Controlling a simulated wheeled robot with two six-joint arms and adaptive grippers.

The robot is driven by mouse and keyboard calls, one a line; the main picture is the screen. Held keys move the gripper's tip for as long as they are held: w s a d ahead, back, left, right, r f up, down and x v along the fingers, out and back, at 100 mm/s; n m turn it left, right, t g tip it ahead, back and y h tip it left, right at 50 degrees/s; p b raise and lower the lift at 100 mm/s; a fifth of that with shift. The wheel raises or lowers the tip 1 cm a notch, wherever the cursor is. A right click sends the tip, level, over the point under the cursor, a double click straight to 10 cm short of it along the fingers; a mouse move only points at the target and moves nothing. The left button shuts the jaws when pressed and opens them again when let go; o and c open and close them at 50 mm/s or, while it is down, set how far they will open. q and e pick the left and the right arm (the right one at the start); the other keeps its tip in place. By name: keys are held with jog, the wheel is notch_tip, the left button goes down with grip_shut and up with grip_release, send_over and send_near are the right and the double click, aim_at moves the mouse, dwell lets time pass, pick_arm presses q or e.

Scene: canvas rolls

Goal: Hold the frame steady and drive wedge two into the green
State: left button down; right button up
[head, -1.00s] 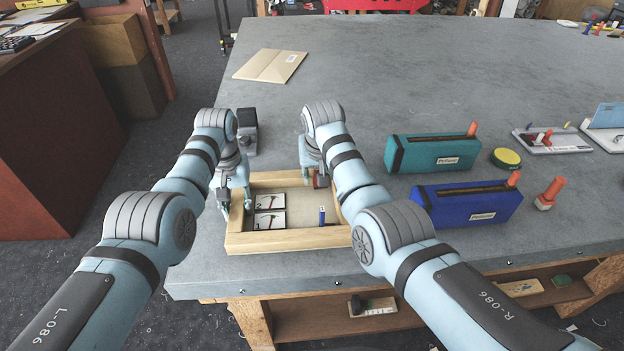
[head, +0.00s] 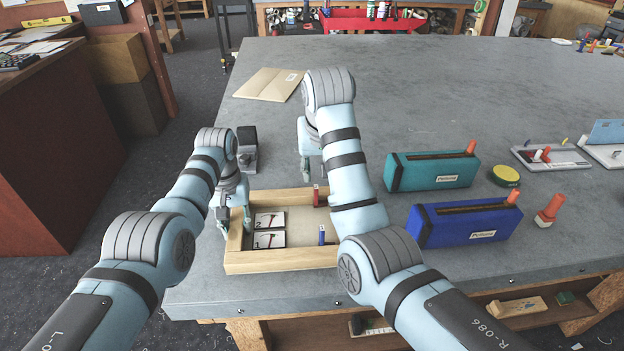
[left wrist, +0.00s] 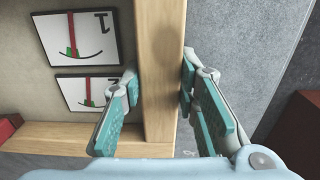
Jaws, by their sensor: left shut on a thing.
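The wooden frame (head: 285,264) with pale canvas lies on the grey table. My left gripper (left wrist: 152,108) is shut on its left bar, one finger on each side of the wood. Inside the frame are two white cards, card 1 (left wrist: 78,44) and card 2 (left wrist: 88,92). Card 1 shows a red needle at a green patch on a curve. Card 2 is partly hidden by a finger in the left wrist view. A red wedge (head: 317,196) stands at the far bar and a blue wedge (head: 322,236) at the near right. My right gripper (head: 311,168) is raised beyond the far bar; its opening is unclear.
Teal (head: 432,171) and blue (head: 465,222) boxes with orange-ended sticks stand right of the frame. A yellow-green disc (head: 505,175) and an orange-topped block (head: 549,209) lie further right. A dark block (head: 246,148) and cardboard (head: 268,84) are behind.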

pick_arm(q)
jog(key=shift+s, duration=0.1)
dwell(0.3)
jog(key=c, duration=1.2)
grip_release()
notch_tip(320, 180, up, 21)
jog(key=p, duration=1.2)
jog(key=shift+f, duration=0.1)
